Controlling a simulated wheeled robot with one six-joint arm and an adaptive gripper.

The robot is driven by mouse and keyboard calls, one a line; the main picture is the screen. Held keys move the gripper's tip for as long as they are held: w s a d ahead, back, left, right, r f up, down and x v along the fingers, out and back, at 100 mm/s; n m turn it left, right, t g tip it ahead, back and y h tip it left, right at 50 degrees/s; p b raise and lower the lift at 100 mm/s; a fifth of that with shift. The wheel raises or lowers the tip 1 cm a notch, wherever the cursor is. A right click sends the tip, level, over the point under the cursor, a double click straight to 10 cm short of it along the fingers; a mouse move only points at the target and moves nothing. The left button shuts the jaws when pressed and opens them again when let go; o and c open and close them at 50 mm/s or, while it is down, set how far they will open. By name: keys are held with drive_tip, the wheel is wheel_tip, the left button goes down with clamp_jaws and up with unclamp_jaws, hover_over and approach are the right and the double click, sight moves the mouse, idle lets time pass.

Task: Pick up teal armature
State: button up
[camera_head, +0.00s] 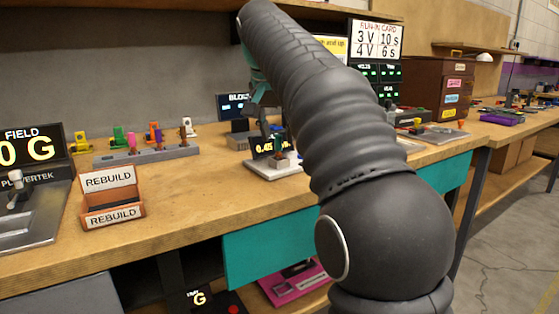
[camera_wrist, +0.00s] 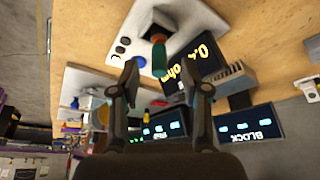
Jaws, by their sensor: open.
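The teal armature (camera_wrist: 160,60) stands in a dark socket on a white meter (camera_wrist: 190,18), with a copper-coloured part showing beside its teal end. The wrist view is turned upside down. My gripper (camera_wrist: 167,82) is open, with its two dark fingers on either side of the armature's teal end in the picture. I see no contact, and I cannot tell the exact depth between them. In the head view the armature (camera_head: 278,141) shows small beside the meter's lit display (camera_head: 262,148), below my gripper, which is partly hidden by my arm.
A grey rack (camera_head: 147,156) with coloured pieces is at left, with more coloured pieces behind it. A REBUILD box (camera_head: 112,198) stands at the front left. A BLOCK display (camera_head: 233,106) is behind the meter. The wooden bench (camera_head: 200,205) is clear in front of the meter.

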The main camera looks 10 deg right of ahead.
drive_tip(key=shift+x, duration=1)
drive_tip(key=shift+s, duration=0.1)
clamp_jaws()
